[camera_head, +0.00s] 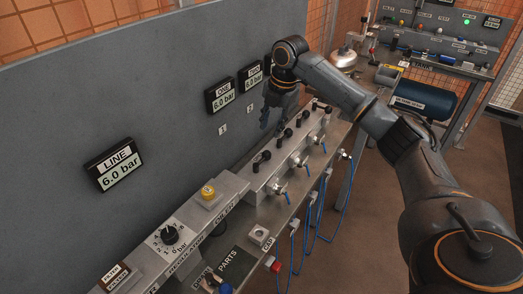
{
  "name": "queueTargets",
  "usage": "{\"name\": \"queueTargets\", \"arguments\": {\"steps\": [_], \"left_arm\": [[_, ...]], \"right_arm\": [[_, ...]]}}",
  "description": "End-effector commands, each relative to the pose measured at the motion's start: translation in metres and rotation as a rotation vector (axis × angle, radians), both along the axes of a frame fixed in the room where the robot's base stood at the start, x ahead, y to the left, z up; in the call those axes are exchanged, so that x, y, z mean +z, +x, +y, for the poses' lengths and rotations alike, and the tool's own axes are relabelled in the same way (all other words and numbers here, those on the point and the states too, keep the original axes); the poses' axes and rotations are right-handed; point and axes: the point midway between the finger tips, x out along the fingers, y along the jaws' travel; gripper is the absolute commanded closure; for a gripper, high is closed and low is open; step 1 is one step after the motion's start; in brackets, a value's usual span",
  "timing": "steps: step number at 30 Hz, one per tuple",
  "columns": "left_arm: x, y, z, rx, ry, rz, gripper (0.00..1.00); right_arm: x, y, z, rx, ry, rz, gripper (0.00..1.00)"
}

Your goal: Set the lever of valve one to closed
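A grey manifold block (253,183) runs along the bench under the wall. It carries a row of several black levers, the nearest (262,157) and further ones (284,136) behind it. Which lever belongs to valve one is too small to read. A display marked ONE (222,95) on the wall reads 6.0 bar. My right gripper (266,122) points down between the wall displays and the far half of the lever row. Its fingers look small and dark, and I see nothing clearly held. Whether they are apart is unclear. My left gripper is out of view.
A LINE display (116,166) reads 6.0 bar. A regulator dial (169,234) and a yellow button (208,193) sit nearer on the left. Blue hoses (319,209) hang from silver fittings along the front. A dark blue tank (424,98) stands at the back right.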

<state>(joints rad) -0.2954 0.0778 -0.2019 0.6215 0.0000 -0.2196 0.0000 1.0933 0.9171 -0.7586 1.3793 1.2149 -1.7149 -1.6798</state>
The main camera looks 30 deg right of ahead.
Motion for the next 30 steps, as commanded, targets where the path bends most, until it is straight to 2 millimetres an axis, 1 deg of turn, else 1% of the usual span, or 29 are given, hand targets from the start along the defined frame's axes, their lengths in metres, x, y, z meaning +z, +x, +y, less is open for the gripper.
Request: {"name": "queueTargets", "arguments": {"steps": [3,6,12,15,18,21,30], "left_arm": [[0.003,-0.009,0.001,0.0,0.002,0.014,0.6],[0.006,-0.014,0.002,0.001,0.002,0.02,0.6],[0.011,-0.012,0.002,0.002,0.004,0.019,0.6],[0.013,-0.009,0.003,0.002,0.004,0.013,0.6],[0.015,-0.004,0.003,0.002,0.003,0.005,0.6],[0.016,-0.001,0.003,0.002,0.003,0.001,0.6],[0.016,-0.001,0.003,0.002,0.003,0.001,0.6]], "right_arm": [[-0.023,0.003,0.002,-0.001,-0.001,0.007,0.67],[-0.044,0.007,0.004,-0.001,-0.001,0.006,0.67],[-0.085,0.014,0.007,-0.001,-0.001,0.005,0.67],[-0.1,0.017,0.008,-0.002,-0.001,0.003,0.67],[-0.112,0.02,0.009,-0.001,-0.001,0.003,0.67],[-0.118,0.021,0.01,0.0,-0.002,0.001,0.67],[-0.122,0.022,0.01,-0.001,-0.002,0.0,0.67]]}}
